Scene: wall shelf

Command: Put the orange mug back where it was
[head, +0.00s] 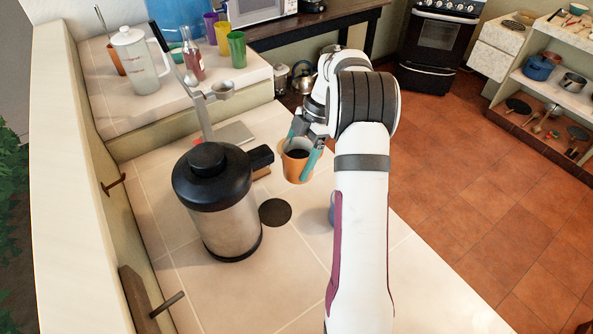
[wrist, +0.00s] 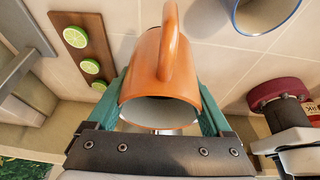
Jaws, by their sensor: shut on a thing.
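The orange mug (head: 296,165) is between the teal fingers of my gripper (head: 305,146), over the tiled counter in the head view. In the wrist view the mug (wrist: 160,75) fills the space between both fingers (wrist: 161,88), with its handle (wrist: 171,45) pointing to the top of the picture. My gripper is shut on it. The mug's inside looks dark in the head view. I cannot tell exactly how far its base is above the counter. A black round disc (head: 275,212) lies flat and bare on the counter, left of and nearer than the mug.
A steel and black pot (head: 230,215) stands left of the disc. A wooden board with lime slices (wrist: 95,45) lies close to the mug. A blue-rimmed cup (wrist: 262,14) is partly hidden by my arm in the head view. A jug (head: 140,60), bottle and cups stand on the raised ledge.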

